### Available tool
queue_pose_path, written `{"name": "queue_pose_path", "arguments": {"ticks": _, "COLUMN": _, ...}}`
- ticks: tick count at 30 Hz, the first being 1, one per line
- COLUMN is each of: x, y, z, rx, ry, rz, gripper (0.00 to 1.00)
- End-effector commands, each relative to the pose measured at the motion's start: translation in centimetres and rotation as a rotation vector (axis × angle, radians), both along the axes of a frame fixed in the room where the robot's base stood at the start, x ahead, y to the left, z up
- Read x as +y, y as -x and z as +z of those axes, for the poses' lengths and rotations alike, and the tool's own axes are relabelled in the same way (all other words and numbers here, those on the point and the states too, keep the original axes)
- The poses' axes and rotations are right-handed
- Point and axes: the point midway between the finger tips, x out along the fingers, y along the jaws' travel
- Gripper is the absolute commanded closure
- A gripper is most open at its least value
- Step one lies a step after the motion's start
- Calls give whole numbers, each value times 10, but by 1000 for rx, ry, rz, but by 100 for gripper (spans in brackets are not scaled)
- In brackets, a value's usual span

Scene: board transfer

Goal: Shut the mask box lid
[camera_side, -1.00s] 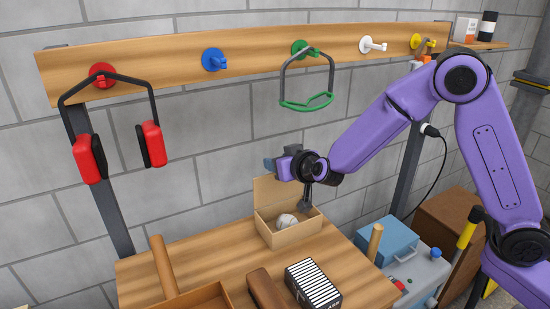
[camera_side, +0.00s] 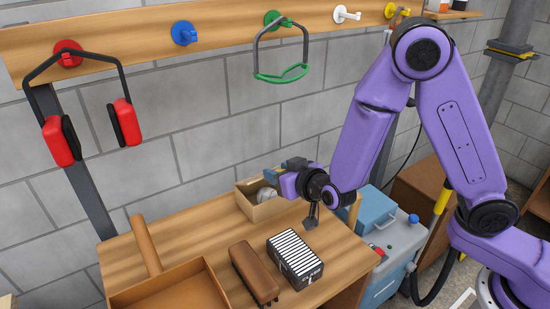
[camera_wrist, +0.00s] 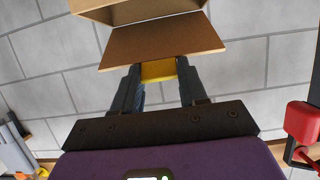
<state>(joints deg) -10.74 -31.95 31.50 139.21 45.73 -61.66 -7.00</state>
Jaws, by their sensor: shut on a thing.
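The mask box (camera_side: 268,212) is a small tan open box on the wooden table, near its back edge. A whitish rounded mask (camera_side: 266,195) shows inside it. My gripper (camera_side: 284,166) is above the box in the side view, and its purple body hides part of the box. In the wrist view, my gripper (camera_wrist: 158,82) is shut on a yellow tab at the edge of the brown lid (camera_wrist: 163,44). The box also shows at the top of the wrist view (camera_wrist: 135,9). The lid is not clearly visible in the side view, so its exact angle cannot be told.
A black-and-white striped box (camera_side: 295,257), a brown block (camera_side: 254,272) and a wooden tray (camera_side: 170,293) occupy the table's front. Red earmuffs (camera_side: 60,140) and a green-rimmed visor frame (camera_side: 282,76) hang on the rack. A blue box (camera_side: 372,211) stands right of the table.

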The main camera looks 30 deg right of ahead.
Motion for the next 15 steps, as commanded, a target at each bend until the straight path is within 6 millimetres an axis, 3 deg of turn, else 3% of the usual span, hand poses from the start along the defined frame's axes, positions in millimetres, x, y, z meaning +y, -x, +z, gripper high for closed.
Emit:
{"name": "queue_pose_path", "arguments": {"ticks": 1, "x": -1, "y": 5, "z": -13, "rx": 32, "ry": 8, "rz": 3, "gripper": 100}}
{"name": "queue_pose_path", "arguments": {"ticks": 15, "x": -1, "y": 13, "z": -32, "rx": 24, "ry": 2, "rz": 0, "gripper": 100}}
